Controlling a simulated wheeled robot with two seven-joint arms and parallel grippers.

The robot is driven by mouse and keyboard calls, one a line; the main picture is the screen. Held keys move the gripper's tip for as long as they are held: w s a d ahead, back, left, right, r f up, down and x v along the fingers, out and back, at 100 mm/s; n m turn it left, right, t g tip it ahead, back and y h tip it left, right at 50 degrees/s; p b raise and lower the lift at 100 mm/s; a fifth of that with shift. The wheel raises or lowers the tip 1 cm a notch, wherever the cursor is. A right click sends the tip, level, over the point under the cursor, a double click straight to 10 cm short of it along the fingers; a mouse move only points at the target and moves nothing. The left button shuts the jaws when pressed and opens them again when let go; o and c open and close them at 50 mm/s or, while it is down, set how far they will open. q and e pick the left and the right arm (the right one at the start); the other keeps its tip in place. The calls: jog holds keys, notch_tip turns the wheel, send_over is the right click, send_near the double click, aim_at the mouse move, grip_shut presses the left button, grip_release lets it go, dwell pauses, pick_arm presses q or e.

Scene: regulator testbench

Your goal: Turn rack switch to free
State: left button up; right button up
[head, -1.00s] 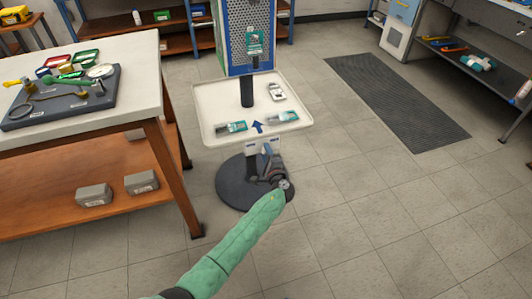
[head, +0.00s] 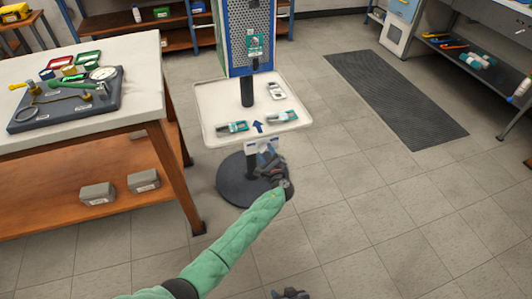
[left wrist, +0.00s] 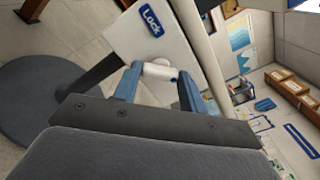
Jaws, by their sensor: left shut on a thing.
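The rack (head: 205,115) is a white tray on a dark pole with a round base, below a blue-framed perforated panel. A white plate (left wrist: 178,45) with a blue "Lock" label (left wrist: 152,22) shows in the left wrist view. My left gripper (head: 268,160) is at the front underside of the tray. In the left wrist view its blue fingers are shut on a small white rounded switch (left wrist: 160,71) beside the plate. A "free" label cannot be made out. My right gripper (head: 290,294) is partly visible at the bottom edge; its jaws are unclear.
A white-topped workbench (head: 130,70) with a dark gauge board (head: 65,102) stands at the left. Two grey boxes (head: 98,192) rest on its lower shelf. A dark floor mat (head: 395,100) lies to the right. The tiled floor at lower right is open.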

dwell(0.3)
pick_arm(q)
jog(key=o, duration=1)
pick_arm(e)
jog(key=shift+s, duration=0.1)
pick_arm(q)
jog(key=v, duration=0.8)
pick_arm(e)
notch_tip(320, 180, down, 2)
pick_arm(q)
jog(key=shift+n, duration=0.3)
pick_arm(e)
jog(key=shift+s+d, duration=0.1)
